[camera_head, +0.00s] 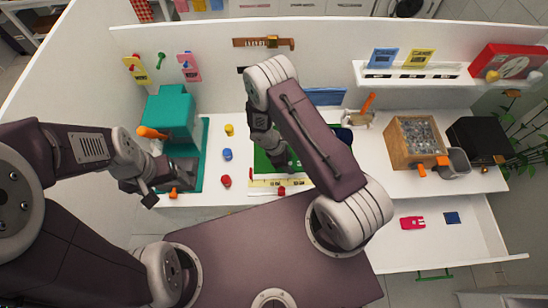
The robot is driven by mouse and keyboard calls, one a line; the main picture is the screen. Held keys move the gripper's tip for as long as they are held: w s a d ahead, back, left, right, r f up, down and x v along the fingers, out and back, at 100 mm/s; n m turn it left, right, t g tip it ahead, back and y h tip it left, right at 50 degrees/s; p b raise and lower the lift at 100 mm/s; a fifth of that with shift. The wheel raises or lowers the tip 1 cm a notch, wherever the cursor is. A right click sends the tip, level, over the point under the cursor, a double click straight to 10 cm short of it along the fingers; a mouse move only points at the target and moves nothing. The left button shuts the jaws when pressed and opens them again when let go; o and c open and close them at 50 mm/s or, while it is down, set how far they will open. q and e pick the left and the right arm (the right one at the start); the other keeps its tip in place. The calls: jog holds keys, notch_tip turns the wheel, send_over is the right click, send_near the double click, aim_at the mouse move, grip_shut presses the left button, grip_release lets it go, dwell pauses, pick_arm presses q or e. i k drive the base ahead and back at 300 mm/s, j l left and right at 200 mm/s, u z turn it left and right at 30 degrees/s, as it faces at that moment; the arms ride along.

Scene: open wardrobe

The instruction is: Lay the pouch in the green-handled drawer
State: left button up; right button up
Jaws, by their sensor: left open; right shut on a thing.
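A drawer (390,251) is pulled out at the lower right, with a green handle (434,275) on its front. A small pinkish-red item (412,223) and a dark blue square item (452,218) lie apart in it; I cannot tell whether either is the pouch. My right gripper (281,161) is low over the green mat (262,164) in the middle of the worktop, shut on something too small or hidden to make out. My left gripper (151,194) is open at the left, in front of the teal machine (170,112).
Small yellow, blue and red pieces (227,154) stand between the teal machine and the mat. A wooden box of grey bits (413,140), a grey cup (456,160) and a black box (482,140) stand behind the drawer. The drawer's front middle is bare.

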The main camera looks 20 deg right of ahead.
aim_at(381, 241)
jog(key=k+l+u, duration=0.25)
jog(key=k+l, duration=0.45)
jog(key=l, duration=0.25)
jog(key=k+l+u, duration=0.25)
jog(key=k+l, duration=0.55)
